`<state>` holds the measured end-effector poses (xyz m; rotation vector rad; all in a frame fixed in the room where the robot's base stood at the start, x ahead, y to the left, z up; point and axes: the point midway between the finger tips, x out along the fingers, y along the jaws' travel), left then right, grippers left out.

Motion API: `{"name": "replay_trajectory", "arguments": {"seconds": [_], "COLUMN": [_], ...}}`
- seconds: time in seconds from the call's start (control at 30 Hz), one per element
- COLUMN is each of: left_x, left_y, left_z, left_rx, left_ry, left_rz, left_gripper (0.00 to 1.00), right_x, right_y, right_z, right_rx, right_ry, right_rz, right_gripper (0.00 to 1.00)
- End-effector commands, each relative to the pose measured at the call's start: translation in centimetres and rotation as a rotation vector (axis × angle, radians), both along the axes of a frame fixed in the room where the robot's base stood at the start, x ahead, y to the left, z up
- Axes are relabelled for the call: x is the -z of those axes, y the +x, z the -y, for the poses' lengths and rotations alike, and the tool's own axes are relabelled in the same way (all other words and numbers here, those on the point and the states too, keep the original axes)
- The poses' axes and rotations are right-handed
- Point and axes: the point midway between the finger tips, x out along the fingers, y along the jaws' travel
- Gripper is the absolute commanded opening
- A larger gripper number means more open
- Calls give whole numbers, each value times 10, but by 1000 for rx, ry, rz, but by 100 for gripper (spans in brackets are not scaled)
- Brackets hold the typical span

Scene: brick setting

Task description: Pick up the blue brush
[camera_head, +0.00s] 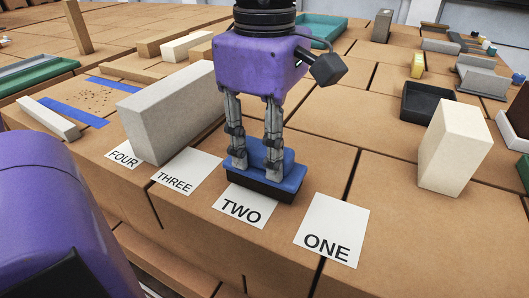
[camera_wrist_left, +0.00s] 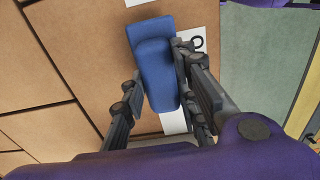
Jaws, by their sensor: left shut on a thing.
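The blue brush (camera_head: 267,172) has a blue top and a dark lower part. In the head view it is at the front of the brown block surface, over the back of the paper marked TWO (camera_head: 240,209). My left gripper (camera_head: 256,166) points down from above, with its fingers on either side of the brush's raised blue grip. In the left wrist view the brush (camera_wrist_left: 152,62) lies between the fingers of the left gripper (camera_wrist_left: 160,95). The left gripper is shut on it. I cannot tell whether the brush is clear of the surface. My right gripper is not in view.
Papers marked ONE (camera_head: 333,228), THREE (camera_head: 187,170) and FOUR (camera_head: 123,154) lie along the front edge. A grey block (camera_head: 172,112) stands close to the left of the gripper. A pale block (camera_head: 455,147) and a black tray (camera_head: 427,103) are at the right.

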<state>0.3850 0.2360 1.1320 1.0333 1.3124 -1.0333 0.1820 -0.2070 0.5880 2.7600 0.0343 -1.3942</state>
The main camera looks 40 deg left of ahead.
Motion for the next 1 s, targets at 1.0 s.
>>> {"name": "replay_trajectory", "arguments": {"seconds": [1.0], "left_x": [-260], "left_y": [0], "left_z": [0], "left_rx": [-1], "left_ry": [0], "left_rz": [1], "left_gripper": [0], "right_x": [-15], "right_y": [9], "right_z": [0], "right_rx": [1], "right_ry": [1], "right_rz": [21], "right_gripper": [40]}}
